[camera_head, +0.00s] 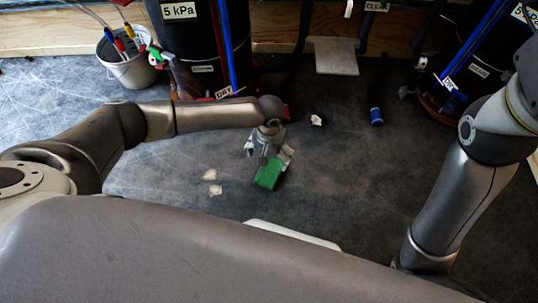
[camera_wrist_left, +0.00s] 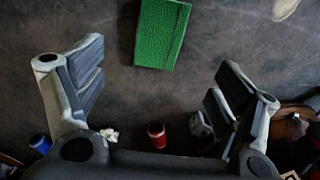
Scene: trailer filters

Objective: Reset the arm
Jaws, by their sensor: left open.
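My left gripper (camera_head: 268,158) hangs over the dark floor at the middle of the head view, at the end of my left arm. In the left wrist view its two fingers (camera_wrist_left: 157,75) are wide apart, with nothing between them. A green block or pad (camera_head: 268,175) shows just below the gripper in the head view. In the left wrist view the green pad (camera_wrist_left: 162,33) lies beyond the fingertips, apart from both. My right arm (camera_head: 455,190) runs down the right side of the head view; its gripper is out of sight.
Two black 5 kPa canisters (camera_head: 205,45) (camera_head: 490,55) stand at the back, with blue tubes. A grey bucket (camera_head: 128,65) holds tools at the back left. Pale scraps (camera_head: 212,182), a white scrap (camera_head: 316,120) and a blue-capped item (camera_head: 376,116) lie on the floor. A red cylinder (camera_wrist_left: 157,135) shows in the wrist view.

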